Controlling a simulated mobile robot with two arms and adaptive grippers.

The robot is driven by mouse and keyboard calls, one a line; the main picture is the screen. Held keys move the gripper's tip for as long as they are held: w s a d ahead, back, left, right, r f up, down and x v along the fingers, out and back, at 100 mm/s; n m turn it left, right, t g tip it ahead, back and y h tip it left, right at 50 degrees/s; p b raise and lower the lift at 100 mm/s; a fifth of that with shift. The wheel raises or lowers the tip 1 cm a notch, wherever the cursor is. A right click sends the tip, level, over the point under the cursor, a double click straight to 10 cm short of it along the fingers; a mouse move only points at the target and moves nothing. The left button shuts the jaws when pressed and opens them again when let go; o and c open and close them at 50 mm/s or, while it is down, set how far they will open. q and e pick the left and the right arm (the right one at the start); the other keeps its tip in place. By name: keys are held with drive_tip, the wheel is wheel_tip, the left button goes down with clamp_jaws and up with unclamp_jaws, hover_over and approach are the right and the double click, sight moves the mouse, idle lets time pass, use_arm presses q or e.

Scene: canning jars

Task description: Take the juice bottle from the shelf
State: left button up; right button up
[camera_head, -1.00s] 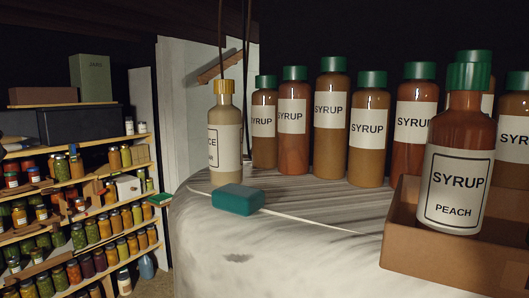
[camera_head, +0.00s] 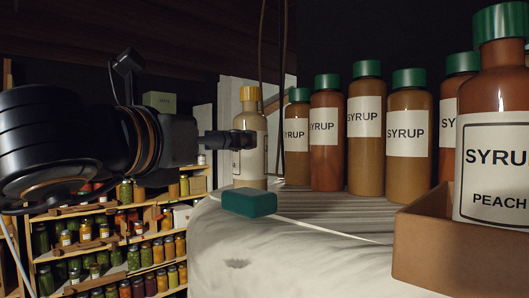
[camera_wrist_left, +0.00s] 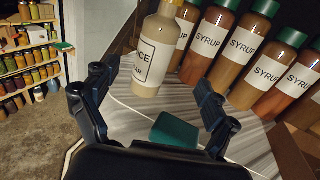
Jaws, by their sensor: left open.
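The juice bottle (camera_head: 248,165) is pale, with a yellow cap and a white label. It stands upright on the rounded shelf top (camera_head: 310,260), left of the syrup bottles. My left gripper (camera_head: 230,140) reaches in from the left, its finger in front of part of the label. In the left wrist view my left gripper (camera_wrist_left: 152,88) is open and empty, and the juice bottle (camera_wrist_left: 152,55) stands ahead between its spread fingers. I cannot tell whether a finger touches the bottle. My right gripper is not in view.
Several syrup bottles (camera_head: 366,150) with green caps stand close on the right. A teal block (camera_head: 249,202) lies in front of the juice bottle. A brown box (camera_head: 460,250) holds a peach syrup bottle (camera_head: 490,90). Thin cords (camera_head: 283,80) hang beside the juice bottle. Jar shelves (camera_head: 110,245) stand at left.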

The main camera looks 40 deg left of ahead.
use_arm(q)
drive_tip(key=p+x, duration=0.2)
drive_tip(key=x, duration=0.4)
drive_tip(key=shift+w+a, duration=0.1)
drive_tip(key=shift+w, duration=0.4)
drive_tip(key=p+x, duration=0.4)
drive_tip(key=x, duration=0.1)
drive_tip(key=shift+a+f, duration=0.15)
drive_tip(key=shift+a, duration=0.2)
drive_tip(key=shift+s, duration=0.15)
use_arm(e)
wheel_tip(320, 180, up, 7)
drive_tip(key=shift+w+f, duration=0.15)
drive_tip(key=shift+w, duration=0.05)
use_arm(q)
drive_tip(key=shift+d, duration=0.1)
drive_tip(key=c, duration=1.4)
drive_tip(key=shift+c, duration=0.4)
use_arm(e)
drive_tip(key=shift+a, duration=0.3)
